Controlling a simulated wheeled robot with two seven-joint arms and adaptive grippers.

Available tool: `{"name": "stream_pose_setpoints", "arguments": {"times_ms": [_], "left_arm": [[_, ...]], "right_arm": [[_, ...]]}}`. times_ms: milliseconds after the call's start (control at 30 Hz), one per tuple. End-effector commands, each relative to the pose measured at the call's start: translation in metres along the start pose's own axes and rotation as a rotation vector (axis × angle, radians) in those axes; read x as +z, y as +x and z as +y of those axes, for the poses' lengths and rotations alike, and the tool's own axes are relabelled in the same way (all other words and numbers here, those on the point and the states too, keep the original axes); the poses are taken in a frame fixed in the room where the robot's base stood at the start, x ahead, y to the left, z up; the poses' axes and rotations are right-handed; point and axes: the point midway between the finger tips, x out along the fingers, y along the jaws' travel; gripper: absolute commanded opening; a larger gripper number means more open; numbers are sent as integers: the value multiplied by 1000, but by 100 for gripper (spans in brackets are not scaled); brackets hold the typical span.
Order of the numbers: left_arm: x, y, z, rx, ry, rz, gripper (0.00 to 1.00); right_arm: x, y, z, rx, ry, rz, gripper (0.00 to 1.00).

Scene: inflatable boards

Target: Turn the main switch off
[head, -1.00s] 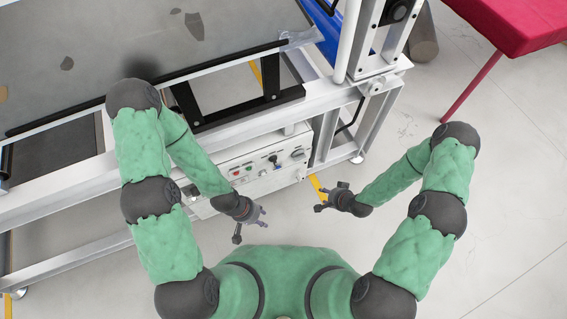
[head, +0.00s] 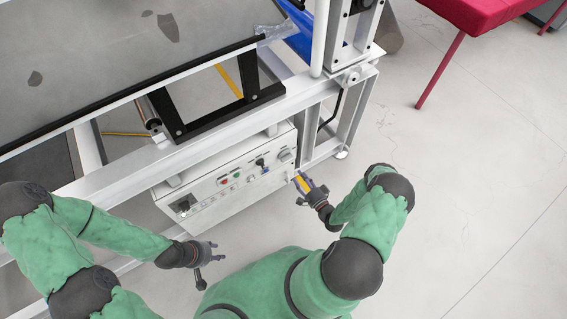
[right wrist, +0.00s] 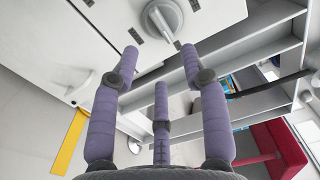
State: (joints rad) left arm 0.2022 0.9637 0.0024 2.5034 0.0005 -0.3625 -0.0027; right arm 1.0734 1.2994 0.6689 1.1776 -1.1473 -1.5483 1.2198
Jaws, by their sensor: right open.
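A white control box (head: 228,196) hangs under the machine frame. A grey rotary switch with a bar handle sits at the right end of its panel (head: 285,155). The switch shows large in the right wrist view (right wrist: 163,17), its handle slanting down to the right. My right gripper (head: 308,190) is open and empty, below and right of the switch. In the right wrist view its fingers (right wrist: 160,64) are spread, with the switch just beyond the two upper fingertips; I see no clear contact. My left gripper (head: 212,266) is open and empty, below the box's left part.
Several small buttons and a dark key-like knob (head: 260,163) sit left of the switch. A white frame leg (head: 349,120) stands right of the box. A red padded table (head: 480,12) is at the upper right. The floor on the right is mostly clear.

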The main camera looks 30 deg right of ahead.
Motion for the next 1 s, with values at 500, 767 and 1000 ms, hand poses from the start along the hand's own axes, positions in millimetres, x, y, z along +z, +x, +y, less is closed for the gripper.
{"name": "stream_pose_setpoints", "arguments": {"times_ms": [500,767,1000], "left_arm": [[-1,22,-8,0,0,0,40],[-1,25,-9,0,0,0,40],[-1,24,-9,0,0,0,40]], "right_arm": [[1,83,2,2,-3,-2,45],[0,96,0,2,-2,0,45],[0,97,0,2,-2,0,42]]}}
